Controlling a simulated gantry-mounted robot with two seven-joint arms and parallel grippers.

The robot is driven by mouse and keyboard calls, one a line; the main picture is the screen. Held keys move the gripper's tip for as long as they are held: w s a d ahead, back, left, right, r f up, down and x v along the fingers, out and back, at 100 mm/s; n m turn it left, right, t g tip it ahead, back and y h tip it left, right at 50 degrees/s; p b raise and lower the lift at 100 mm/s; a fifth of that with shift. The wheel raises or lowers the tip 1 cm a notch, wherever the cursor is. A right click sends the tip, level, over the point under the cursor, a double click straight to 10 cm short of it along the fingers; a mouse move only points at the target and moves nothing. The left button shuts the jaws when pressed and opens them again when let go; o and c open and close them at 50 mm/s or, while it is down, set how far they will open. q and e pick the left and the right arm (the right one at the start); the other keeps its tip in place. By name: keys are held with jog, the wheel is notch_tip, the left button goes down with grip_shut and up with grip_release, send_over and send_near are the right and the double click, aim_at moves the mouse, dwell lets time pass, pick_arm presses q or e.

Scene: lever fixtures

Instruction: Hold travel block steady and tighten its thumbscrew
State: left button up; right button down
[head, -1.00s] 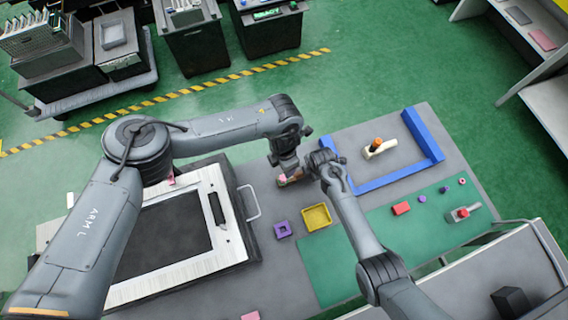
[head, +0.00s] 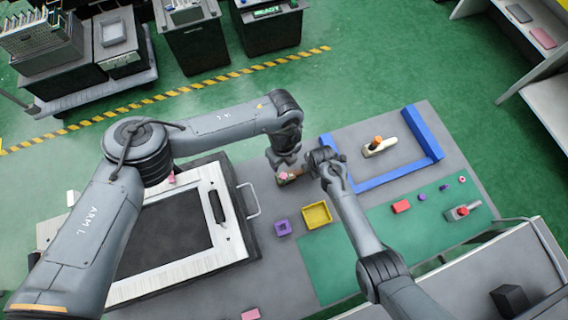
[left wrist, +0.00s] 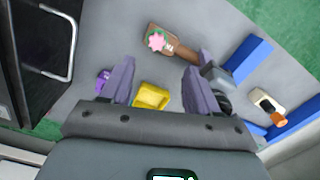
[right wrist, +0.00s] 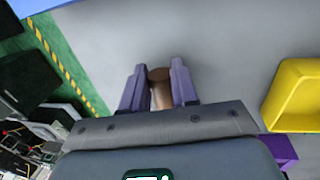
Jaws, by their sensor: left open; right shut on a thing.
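The travel block is a brown block (left wrist: 167,47) with a pink star-shaped thumbscrew (left wrist: 156,42) on top and a brown handle on one side. In the head view the pink thumbscrew (head: 284,176) shows just below my left gripper (head: 284,163). My left gripper (left wrist: 158,66) is open and empty, with the block beyond its fingertips and apart from them. My right gripper (right wrist: 156,72) is shut on the brown round handle (right wrist: 160,92). In the head view my right gripper hides part of the handle.
A yellow tray (head: 316,216) and a purple square piece (head: 283,228) lie nearby. A blue frame (head: 362,185) partly surrounds a cream block with an orange knob (head: 379,146). A red-knobbed fixture (head: 463,211) stands at right. A black-and-white panel with a handle (head: 252,199) is at left.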

aim_at(284, 176)
pick_arm(q)
jog(key=shift+n, duration=0.8)
jog(key=f, duration=0.8)
jog(key=s+f, duration=0.1)
jog(key=f, duration=0.3)
jog(key=shift+d+f, duration=0.2)
jog(key=shift+f, duration=0.1)
jog(key=shift+c, duration=0.3)
